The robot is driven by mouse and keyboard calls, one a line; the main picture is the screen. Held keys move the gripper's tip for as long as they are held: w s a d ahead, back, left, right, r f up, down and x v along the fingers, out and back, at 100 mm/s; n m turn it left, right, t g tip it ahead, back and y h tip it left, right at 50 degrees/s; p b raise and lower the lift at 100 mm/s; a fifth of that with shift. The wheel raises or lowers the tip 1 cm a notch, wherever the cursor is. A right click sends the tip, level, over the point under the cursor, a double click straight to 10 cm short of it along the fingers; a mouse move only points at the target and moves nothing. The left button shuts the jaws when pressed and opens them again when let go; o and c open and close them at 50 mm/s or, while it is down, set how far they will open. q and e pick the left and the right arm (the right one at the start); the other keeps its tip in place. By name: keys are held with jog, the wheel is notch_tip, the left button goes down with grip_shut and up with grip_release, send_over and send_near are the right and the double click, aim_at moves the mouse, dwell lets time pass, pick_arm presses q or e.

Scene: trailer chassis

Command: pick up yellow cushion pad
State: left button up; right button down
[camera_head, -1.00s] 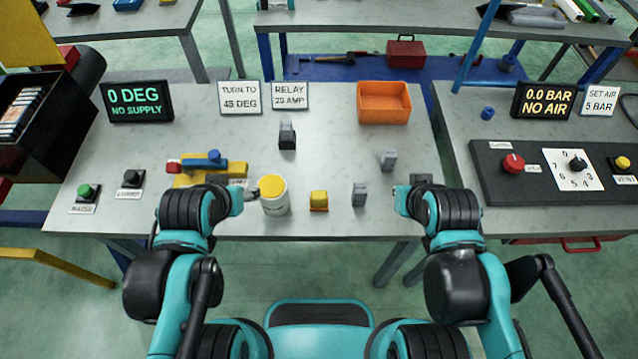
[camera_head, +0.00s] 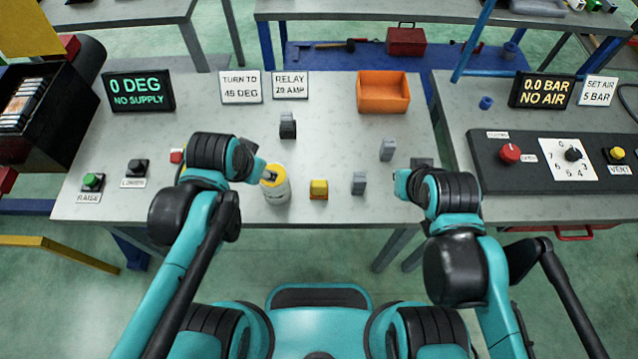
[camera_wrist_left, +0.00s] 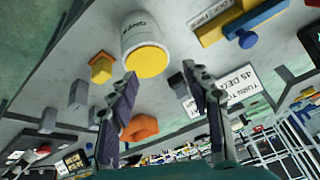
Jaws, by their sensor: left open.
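The yellow cushion pad looks to be the small yellow block (camera_head: 318,189) near the front edge of the middle table. It also shows in the left wrist view (camera_wrist_left: 101,68), at upper left. My left gripper (camera_wrist_left: 160,72) is open, with nothing between its fingers. In the left wrist view, a white can (camera_wrist_left: 146,40) with a yellow top lies just beyond the fingertips. In the head view, my left wrist is beside and partly over this can (camera_head: 276,188), left of the yellow block. My right gripper is right of the block; its fingers are not clear.
Grey blocks (camera_head: 359,183) and (camera_head: 387,150) stand right of the yellow block. A dark block (camera_head: 288,125) stands behind, near an orange bin (camera_head: 383,93). A yellow and blue device (camera_wrist_left: 243,22) is beside the can, mostly hidden by my left arm in the head view.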

pick_arm(q)
jog(key=w+d+m+g+p, duration=0.3)
jog(key=d+m, duration=0.4)
jog(key=m+g+p, duration=0.2)
jog(key=m+p, duration=0.1)
jog(key=m, duration=0.3)
send_over(319, 183)
jog(key=f, duration=0.2)
jog(key=a+f, duration=0.1)
jog(key=shift+w+f+y, duration=0.3)
jog(key=shift+w+f, duration=0.1)
jog(key=shift+d+f, duration=0.25)
jog(key=f, duration=0.2)
jog(key=f+b, duration=0.1)
jog(key=f, duration=0.2)
jog(key=f+b, duration=0.1)
jog(key=f, duration=0.2)
jog(key=shift+s+d, duration=0.25)
jog(key=shift+s, duration=0.1)
jog(key=shift+r, duration=0.1)
grip_shut()
